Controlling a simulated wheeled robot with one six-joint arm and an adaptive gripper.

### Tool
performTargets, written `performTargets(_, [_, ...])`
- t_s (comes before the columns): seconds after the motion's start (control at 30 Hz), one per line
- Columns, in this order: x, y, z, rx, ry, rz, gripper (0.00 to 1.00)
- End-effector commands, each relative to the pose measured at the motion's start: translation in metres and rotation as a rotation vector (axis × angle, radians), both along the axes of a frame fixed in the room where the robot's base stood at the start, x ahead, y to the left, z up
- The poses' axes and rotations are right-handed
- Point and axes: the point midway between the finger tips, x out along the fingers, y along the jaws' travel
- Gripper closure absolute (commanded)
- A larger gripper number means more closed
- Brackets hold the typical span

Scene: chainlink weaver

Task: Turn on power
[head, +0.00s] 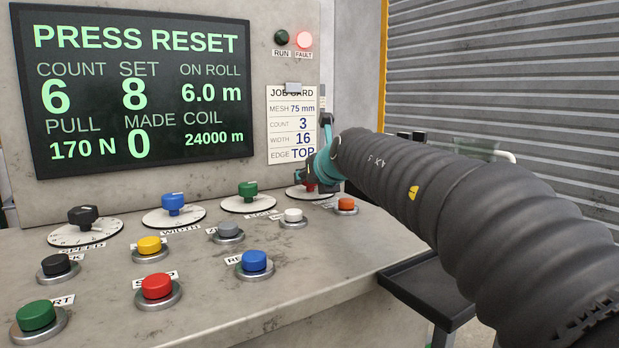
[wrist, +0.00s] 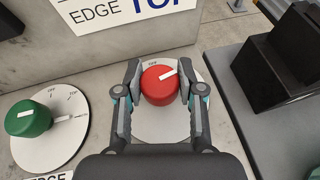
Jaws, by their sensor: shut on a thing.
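The red rotary knob (wrist: 160,86) sits on a round white dial (wrist: 165,124) at the right end of the panel's knob row. In the wrist view, "OFF" is printed at the dial's top edge, and the knob's white pointer line aims up and to the right, clear of that word. My gripper (wrist: 158,80) has one finger on each side of the red knob and is shut on it. In the head view my gripper (head: 318,178) covers most of the knob. The dial's other markings are hidden under my gripper.
The screen (head: 135,90) reads "PRESS RESET". A green knob (wrist: 29,119) is left of my gripper. Several push buttons, including a blue one (head: 255,262), fill the panel's front. A dark tray (head: 425,293) is at right.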

Motion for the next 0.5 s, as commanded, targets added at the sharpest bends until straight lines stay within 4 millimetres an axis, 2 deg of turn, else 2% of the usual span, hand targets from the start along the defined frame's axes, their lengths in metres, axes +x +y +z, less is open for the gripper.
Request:
performTargets(0.37, [-0.0008, 0.0012, -0.0035, -0.001, 0.009, 0.001, 0.97])
performTargets(0.4, [-0.0008, 0.0012, -0.0035, 0.000, 0.008, 0.001, 0.52])
performTargets(0.47, [-0.0006, 0.0010, -0.0031, 0.000, 0.007, 0.000, 0.37])
performTargets(0.5, [-0.0005, 0.0006, -0.0027, 0.000, 0.006, 0.000, 0.36])
